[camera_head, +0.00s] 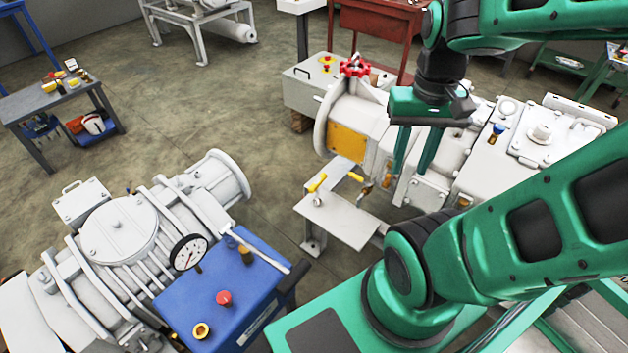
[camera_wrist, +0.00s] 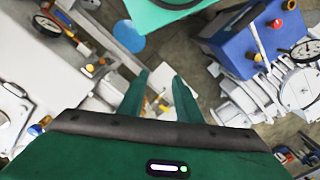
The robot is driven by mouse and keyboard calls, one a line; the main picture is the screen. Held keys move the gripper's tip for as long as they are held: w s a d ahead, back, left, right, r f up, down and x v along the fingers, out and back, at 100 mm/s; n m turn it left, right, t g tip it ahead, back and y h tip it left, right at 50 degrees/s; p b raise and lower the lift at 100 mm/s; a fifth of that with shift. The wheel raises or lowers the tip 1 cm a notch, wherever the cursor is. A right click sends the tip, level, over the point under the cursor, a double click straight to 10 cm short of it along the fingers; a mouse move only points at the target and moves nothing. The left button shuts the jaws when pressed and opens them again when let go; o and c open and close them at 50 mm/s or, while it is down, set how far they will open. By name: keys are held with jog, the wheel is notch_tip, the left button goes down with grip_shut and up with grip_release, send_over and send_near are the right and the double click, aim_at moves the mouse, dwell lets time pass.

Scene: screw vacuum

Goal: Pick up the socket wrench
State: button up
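A long, thin, pale bar with a widened end, which looks like the socket wrench (camera_head: 262,254), lies across the far right corner of the blue box top (camera_head: 215,300). In the wrist view the blue box (camera_wrist: 235,47) is at the upper right, with a thin bar (camera_wrist: 258,42) on it; I cannot tell its exact shape. My gripper (camera_head: 410,172) is open and points down, high over the white machine at the right, well apart from the bar. In the wrist view its two fingers (camera_wrist: 162,75) are spread with nothing between them.
A red button (camera_head: 224,298), a yellow-ringed knob (camera_head: 201,330) and a brass fitting (camera_head: 246,256) stand on the blue box. A pressure gauge (camera_head: 188,252) and white pump (camera_head: 120,235) adjoin it. A white platform with yellow handles (camera_head: 335,215) stands between the machines. Open floor lies beyond.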

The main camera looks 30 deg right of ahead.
jog(key=shift+d, duration=0.25)
